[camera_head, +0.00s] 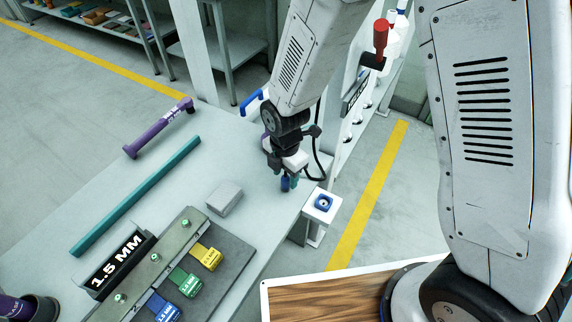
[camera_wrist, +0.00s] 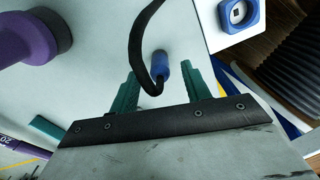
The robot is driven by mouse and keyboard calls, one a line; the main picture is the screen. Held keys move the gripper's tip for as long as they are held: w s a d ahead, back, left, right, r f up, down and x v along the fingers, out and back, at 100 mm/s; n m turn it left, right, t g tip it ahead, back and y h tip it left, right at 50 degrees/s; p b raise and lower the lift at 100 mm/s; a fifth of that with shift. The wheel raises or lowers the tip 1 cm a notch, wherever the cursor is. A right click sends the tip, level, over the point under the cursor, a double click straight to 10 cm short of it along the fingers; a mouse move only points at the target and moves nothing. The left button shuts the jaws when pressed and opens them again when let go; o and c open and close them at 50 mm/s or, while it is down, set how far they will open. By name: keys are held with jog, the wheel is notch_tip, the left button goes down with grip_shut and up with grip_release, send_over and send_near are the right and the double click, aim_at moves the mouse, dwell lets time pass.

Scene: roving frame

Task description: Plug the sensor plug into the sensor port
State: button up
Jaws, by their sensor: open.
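The sensor plug (camera_head: 285,184) is a small blue cylinder at my gripper, near the table's right edge. In the wrist view the plug (camera_wrist: 161,70) stands between the teal fingers, with a black cable looping from it. My gripper (camera_wrist: 170,76) is open, with a visible gap on both sides of the plug. In the head view my gripper (camera_head: 289,182) is low over the table, and its fingers partly hide the plug. The sensor port (camera_head: 323,202) is a blue ring on a white post to the right. It also shows in the wrist view (camera_wrist: 238,13), at the upper right.
A grey block (camera_head: 224,198), a teal bar (camera_head: 135,196) and a purple tool (camera_head: 158,128) lie on the table. A rack with yellow (camera_head: 207,257), green and blue tags is at the front. A white panel (camera_head: 350,112) with a red-handled part stands behind my arm.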

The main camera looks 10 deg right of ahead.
aim_at(285, 176)
jog(key=shift+f, duration=1.95)
grip_shut()
grip_release()
jog(key=shift+r, duration=0.2)
jog(key=c, duration=1)
jog(key=shift+r, duration=2.5)
